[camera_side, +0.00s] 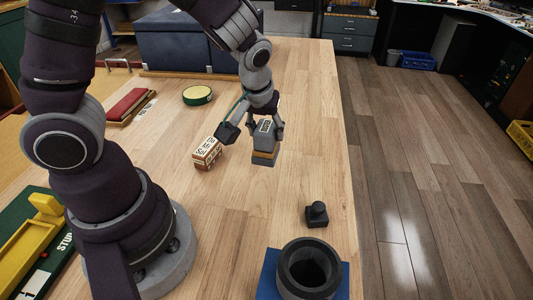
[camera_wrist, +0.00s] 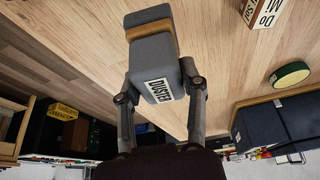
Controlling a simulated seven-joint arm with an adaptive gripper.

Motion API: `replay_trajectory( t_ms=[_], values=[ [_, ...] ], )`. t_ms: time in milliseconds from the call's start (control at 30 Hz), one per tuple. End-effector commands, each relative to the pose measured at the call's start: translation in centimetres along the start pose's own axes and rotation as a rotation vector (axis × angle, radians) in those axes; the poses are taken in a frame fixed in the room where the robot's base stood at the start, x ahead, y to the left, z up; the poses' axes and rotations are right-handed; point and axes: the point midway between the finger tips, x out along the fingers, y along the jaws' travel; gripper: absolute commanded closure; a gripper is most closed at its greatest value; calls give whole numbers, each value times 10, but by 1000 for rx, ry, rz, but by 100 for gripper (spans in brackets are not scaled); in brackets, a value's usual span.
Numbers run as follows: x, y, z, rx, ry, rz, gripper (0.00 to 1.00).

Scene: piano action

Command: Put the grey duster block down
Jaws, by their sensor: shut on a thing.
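The grey duster block (camera_side: 265,138) has an orange-brown layer near its lower end and a white label. In the wrist view the label on the duster block (camera_wrist: 152,68) reads "DUSTER". My gripper (camera_side: 262,130) is shut on it, with a finger on each side, as the wrist view of my gripper (camera_wrist: 160,85) shows. The block is upright over the wooden table (camera_side: 310,120). I cannot tell for certain whether its underside touches the table.
A lettered box (camera_side: 207,153) stands just left of the block. A green round tin (camera_side: 197,95) and a dark blue case (camera_side: 180,45) are farther back. A small black knobbed piece (camera_side: 317,215) and a dark hollow cylinder (camera_side: 309,268) are nearer the front. The table's right edge is close.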

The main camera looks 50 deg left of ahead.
Motion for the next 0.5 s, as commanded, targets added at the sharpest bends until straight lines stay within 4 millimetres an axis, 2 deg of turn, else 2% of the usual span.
replay_trajectory(
  t_ms=[167,300,400,500],
  values=[
    [10,-27,-67,-76,-13,-11,99],
    [14,-73,-120,-100,-6,-21,99],
    [12,-104,-145,-98,3,-32,99],
    [11,-124,-156,-93,8,-40,99]
  ],
)
